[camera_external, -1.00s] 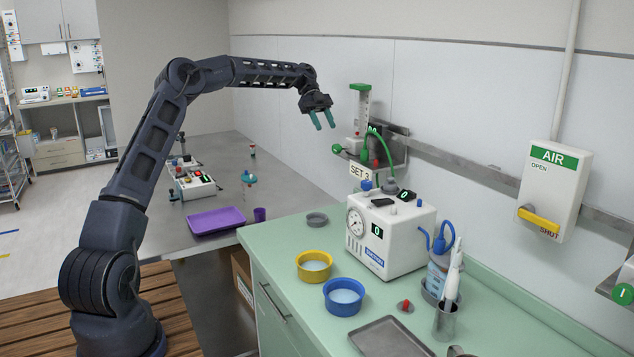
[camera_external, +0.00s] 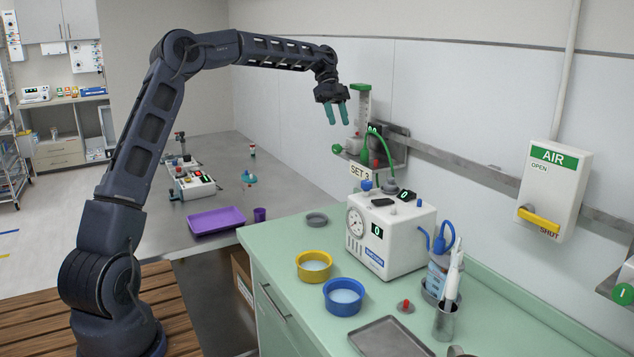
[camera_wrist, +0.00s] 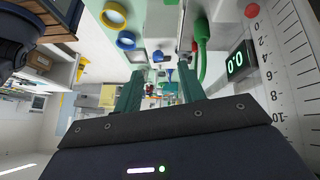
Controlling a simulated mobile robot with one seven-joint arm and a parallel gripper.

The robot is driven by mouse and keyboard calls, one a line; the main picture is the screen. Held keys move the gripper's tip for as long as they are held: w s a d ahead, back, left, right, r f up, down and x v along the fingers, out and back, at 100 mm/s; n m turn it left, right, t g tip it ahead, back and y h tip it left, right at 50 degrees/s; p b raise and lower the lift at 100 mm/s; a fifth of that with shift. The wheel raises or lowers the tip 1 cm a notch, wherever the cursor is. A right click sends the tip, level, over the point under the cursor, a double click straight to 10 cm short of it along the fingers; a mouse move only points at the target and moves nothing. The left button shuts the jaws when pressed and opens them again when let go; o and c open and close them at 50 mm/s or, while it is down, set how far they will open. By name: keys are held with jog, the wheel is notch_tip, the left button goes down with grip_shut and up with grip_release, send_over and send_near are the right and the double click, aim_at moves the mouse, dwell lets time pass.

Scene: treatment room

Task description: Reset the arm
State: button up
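My gripper (camera_external: 337,113) hangs from my raised arm in the external view, its two teal fingers pointing down. It is in the air in front of the green-topped flowmeter (camera_external: 363,110) on the wall rail. The fingers stand apart with nothing between them. In the wrist view my gripper (camera_wrist: 160,88) also shows both fingers spread and empty. The green counter, the flowmeter scale and a lit "0" display (camera_wrist: 236,62) show around the fingers.
A white suction unit (camera_external: 390,235) stands on the green counter (camera_external: 300,232) below my gripper. Yellow (camera_external: 314,266) and blue (camera_external: 344,297) bowls stand in front of it. A purple tray (camera_external: 216,221) lies on the grey table. An AIR valve box (camera_external: 552,190) hangs on the wall.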

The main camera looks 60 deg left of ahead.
jog(key=s+d+r+n+t+y, duration=0.1)
jog(key=s+d+r+n+y, duration=0.25)
jog(key=s+d, duration=0.7)
jog(key=s+d+r+n+y, duration=0.2)
jog(key=s+d+n+y, duration=0.15)
jog(key=s+d, duration=0.65)
jog(key=s+d+f+n+t, duration=0.1)
jog(key=s+f+n, duration=0.2)
jog(key=s, duration=0.6)
jog(key=s+d+f+n+t, duration=0.1)
jog(key=s+f+n+t, duration=0.1)
jog(key=s, duration=0.8)
jog(key=s+d+f+n+t, duration=0.1)
jog(key=s+f+n, duration=0.3)
jog(key=s, duration=0.5)
jog(key=shift+s+d, duration=0.2)
jog(key=shift+d, duration=0.25)
